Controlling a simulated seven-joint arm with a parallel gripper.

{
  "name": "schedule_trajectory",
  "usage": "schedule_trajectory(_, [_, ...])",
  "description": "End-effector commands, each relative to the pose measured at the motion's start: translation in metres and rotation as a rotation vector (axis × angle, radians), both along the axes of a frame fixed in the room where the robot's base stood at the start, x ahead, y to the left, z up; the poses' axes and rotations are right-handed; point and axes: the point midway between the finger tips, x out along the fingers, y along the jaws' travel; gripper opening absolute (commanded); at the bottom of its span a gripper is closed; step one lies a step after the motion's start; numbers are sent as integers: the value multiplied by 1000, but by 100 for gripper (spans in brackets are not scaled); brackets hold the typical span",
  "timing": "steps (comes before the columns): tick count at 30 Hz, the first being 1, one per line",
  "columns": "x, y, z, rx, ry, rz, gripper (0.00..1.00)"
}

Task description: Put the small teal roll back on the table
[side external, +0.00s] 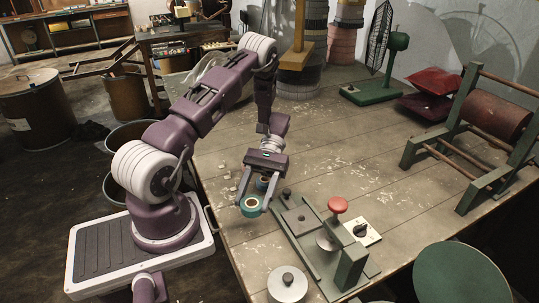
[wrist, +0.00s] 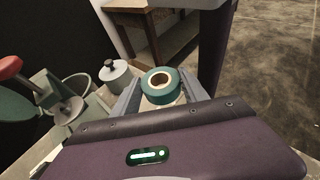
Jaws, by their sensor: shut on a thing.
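A small teal roll (side external: 251,206) with a pale core and dark centre hole sits between the fingertips of my gripper (side external: 254,208) at the table's left edge. In the wrist view, the teal roll (wrist: 161,86) lies between the two grey fingers of my gripper (wrist: 160,90), which is shut on it. The roll's ring face shows; its sides are partly hidden by the fingers. A second teal, round piece (side external: 262,183) shows between the fingers nearer the palm, partly hidden. The wooden table (side external: 225,148) is below; I cannot tell whether the roll touches it.
A pale lidded disc (side external: 287,284) is at the front. Small pale bits lie left of the gripper. The table's middle right is clear.

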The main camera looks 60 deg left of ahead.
Motion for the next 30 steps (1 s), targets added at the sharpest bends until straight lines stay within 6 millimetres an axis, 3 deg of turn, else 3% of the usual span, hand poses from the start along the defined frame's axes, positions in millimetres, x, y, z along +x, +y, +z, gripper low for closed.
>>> schedule_trajectory(5, [-22, 64, -19, 2, 1, -513, 5])
schedule_trajectory(11, [-11, 151, -20, -1, -1, -1061, 5])
schedule_trajectory(15, [19, 210, -6, -2, -1, -1420, 5])
schedule_trajectory(21, [81, 271, 25, -1, -3, -1839, 5])
schedule_trajectory(30, [148, 303, 61, -2, -2, -2167, 5])
